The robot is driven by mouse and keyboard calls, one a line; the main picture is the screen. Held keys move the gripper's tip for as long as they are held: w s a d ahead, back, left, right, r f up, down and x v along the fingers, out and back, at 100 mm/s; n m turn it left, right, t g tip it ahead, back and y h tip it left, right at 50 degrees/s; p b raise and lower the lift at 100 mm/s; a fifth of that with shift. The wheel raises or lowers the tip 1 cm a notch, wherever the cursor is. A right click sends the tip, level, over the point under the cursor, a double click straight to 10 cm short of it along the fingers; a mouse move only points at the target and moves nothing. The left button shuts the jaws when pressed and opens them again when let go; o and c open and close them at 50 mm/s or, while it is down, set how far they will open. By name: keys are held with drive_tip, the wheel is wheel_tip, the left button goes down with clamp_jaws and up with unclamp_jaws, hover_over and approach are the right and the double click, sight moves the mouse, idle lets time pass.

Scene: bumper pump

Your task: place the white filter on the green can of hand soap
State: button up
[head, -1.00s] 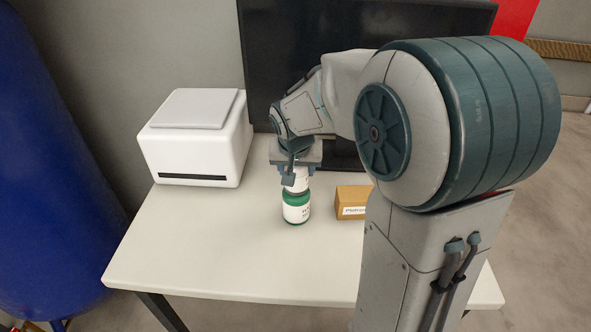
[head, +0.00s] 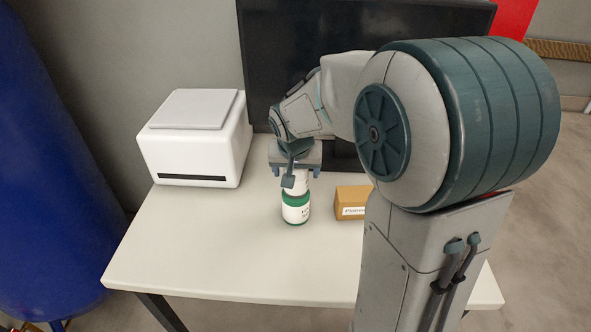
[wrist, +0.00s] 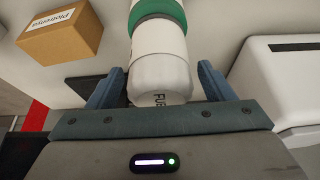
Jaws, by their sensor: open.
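The white filter (head: 299,184) stands upright on top of the green can of hand soap (head: 296,213), which has a white label and stands on the table. In the wrist view the white filter (wrist: 163,78) shows printed letters, and the green can (wrist: 158,12) is beyond it, partly cut off by the frame edge. My gripper (head: 296,173) is open around the filter. In the wrist view my gripper (wrist: 162,70) has one finger on each side of the filter, with gaps between. The filter's upper part is partly hidden by my gripper in the head view.
A small cardboard box (head: 351,200) stands right of the can. A white printer-like device (head: 195,140) stands at the back left, and a dark monitor (head: 300,50) at the back. The table (head: 210,255) is clear in front and to the left of the can.

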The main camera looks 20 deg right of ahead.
drive_tip(key=p+v, duration=0.1)
drive_tip(key=v, duration=1.1)
drive_tip(key=s+f+n+g, duration=0.1)
drive_tip(key=s+f, duration=0.2)
drive_tip(key=s, duration=0.5)
drive_tip(key=s+f+n+g+y, duration=0.1)
drive_tip(key=s+f, duration=0.3)
drive_tip(key=s, duration=0.5)
drive_tip(key=shift+d+f+n+y, duration=0.3)
drive_tip(key=shift+d+n, duration=0.05)
drive_tip(key=shift+n, duration=0.45)
